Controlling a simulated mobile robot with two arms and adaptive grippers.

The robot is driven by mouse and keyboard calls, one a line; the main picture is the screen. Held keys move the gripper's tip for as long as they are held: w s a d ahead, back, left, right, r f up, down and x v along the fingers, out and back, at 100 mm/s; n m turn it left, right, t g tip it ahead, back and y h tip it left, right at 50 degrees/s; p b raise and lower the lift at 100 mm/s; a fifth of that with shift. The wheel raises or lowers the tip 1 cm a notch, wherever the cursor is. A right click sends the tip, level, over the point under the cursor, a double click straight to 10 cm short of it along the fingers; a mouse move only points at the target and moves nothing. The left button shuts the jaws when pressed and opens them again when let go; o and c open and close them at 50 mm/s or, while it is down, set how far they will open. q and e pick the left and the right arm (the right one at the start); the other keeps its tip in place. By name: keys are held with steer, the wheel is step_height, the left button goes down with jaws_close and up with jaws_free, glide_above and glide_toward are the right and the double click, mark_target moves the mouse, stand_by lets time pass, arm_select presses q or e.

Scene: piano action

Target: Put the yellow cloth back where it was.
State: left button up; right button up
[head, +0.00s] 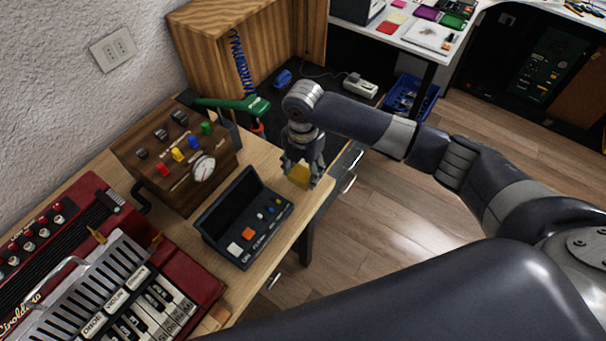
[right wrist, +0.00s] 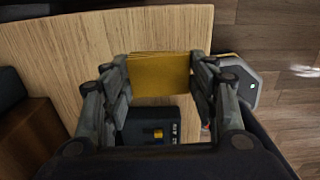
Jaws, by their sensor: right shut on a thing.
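The yellow cloth (head: 299,174) is a small folded square between the fingers of my right gripper (head: 303,172). In the right wrist view the cloth (right wrist: 159,74) sits upright between both fingertips (right wrist: 160,78), and the gripper is shut on it. The gripper points down over the far right end of the wooden table (head: 262,160), near its edge. I cannot tell whether the cloth touches the tabletop. My left gripper is not in view.
A dark open case with small knobs (head: 240,225) stands left of the gripper. Bare tabletop shows around the case.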

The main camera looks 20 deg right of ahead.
mark_target(303, 175)
steer(key=shift+s+f, duration=0.1)
steer(key=shift+f, duration=1.15)
steer(key=o, duration=0.9)
steer(key=shift+f, duration=0.15)
steer(key=shift+o, duration=0.2)
step_height(303, 175, up, 12)
steer(key=shift+r, duration=0.2)
steer(key=shift+s+a+f, duration=0.1)
